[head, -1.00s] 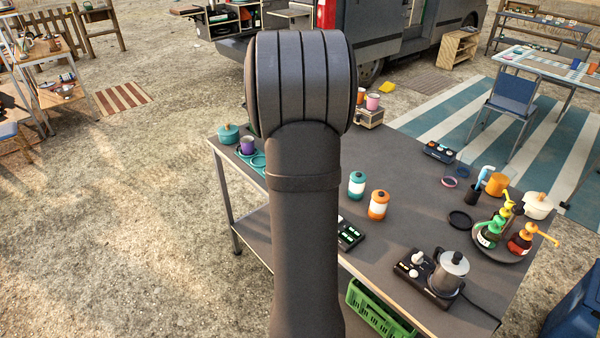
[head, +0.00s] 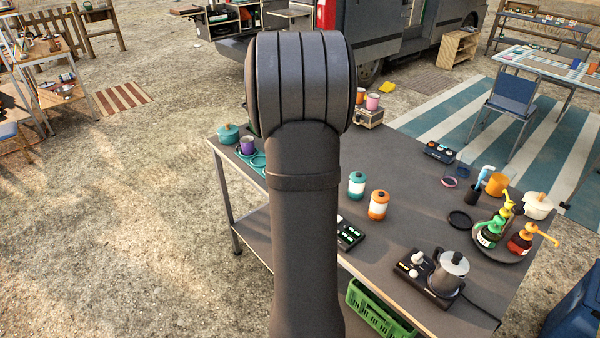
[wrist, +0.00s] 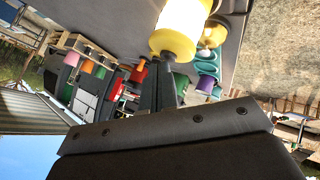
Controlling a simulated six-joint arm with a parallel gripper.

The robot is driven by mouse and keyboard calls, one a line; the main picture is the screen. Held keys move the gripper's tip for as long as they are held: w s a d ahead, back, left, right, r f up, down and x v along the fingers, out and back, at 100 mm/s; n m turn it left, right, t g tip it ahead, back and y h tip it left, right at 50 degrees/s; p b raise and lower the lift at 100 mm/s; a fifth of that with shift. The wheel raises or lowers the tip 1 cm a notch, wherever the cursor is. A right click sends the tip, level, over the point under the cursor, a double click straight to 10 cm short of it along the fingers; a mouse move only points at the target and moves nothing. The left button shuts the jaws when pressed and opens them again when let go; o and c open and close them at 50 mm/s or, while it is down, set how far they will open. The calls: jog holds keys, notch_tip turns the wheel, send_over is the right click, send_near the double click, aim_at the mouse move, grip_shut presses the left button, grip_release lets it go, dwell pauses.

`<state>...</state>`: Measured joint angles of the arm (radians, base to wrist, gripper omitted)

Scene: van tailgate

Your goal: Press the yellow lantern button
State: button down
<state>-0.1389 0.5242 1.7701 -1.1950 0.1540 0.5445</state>
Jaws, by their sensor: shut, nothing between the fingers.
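The yellow lantern (wrist: 184,22) shows large and upside down in the wrist view, with a bright pale body and a yellow cap. A small dark stub (wrist: 168,58) sits on the cap, on the side facing my gripper. My gripper (wrist: 166,77) is shut and empty, with its dark fingertips right at the stub. I cannot tell whether they touch it. In the head view my own arm hides the gripper and this lantern. A teal lantern (head: 357,185) and an orange lantern (head: 378,205) stand upright on the table.
The grey table (head: 420,215) also holds a hot plate with a metal pot (head: 451,272) and a tray of bottles (head: 505,250) at right. A dark panel with green keys (head: 349,234) is beside my arm. A purple cup (head: 247,145) stands at left.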

jog(key=shift+r, duration=0.65)
jog(key=shift+r, duration=2.5)
jog(key=shift+f, duration=0.1)
notch_tip(320, 180, up, 4)
